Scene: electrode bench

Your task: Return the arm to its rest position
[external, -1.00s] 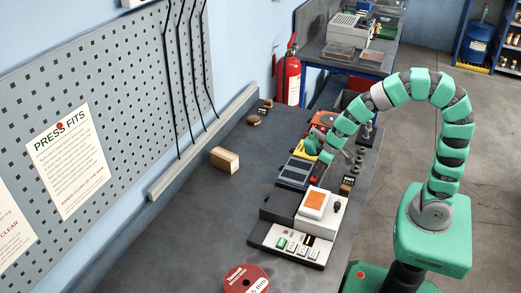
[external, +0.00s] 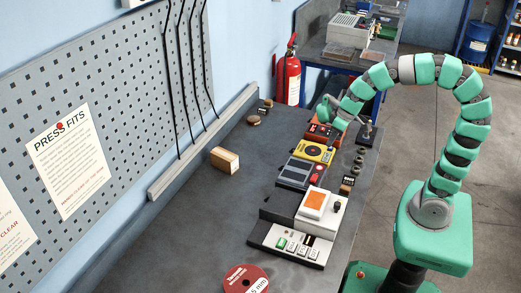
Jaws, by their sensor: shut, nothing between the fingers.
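My green segmented arm rises from its base at the right and arches over to the bench. My gripper (external: 327,108) is at the arm's end, above the far side of the orange device (external: 318,134). It is small in this view, and it is shut and empty. The yellow device (external: 313,151) and the grey device with a dark panel (external: 295,172) stand nearer in the same row, clear of the gripper. I cannot tell the exact gap between the gripper and the orange device.
A white unit with an orange screen (external: 315,200) stands in front of the row. Small round parts (external: 358,164) and a dark upright stand (external: 367,131) are at the bench's right edge.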

